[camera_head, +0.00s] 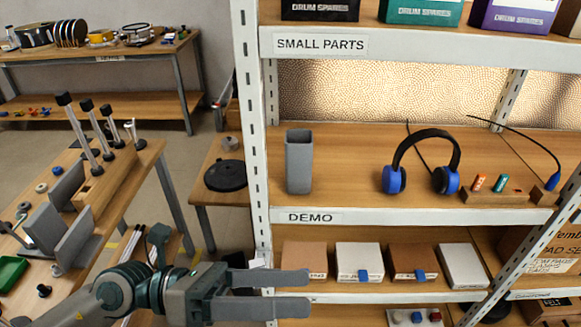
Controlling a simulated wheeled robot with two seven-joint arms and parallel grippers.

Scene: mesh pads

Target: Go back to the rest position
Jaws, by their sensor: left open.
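My left gripper (309,291) reaches in from the lower left and points to the right. Its two grey fingers are apart, one above the other in the picture, with nothing seen between them. The fingertips overlap, in the picture, the left part of the lower shelf, below the boxes; I cannot tell how far they are from the shelf edge. My right gripper is out of view.
The metal shelf unit (251,130) fills the right side. Its middle shelf holds a grey cup (299,162) and blue headphones (447,181); flat boxes (304,258) stand below. A workbench (128,182) with tools is at left. Floor (190,150) shows between them.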

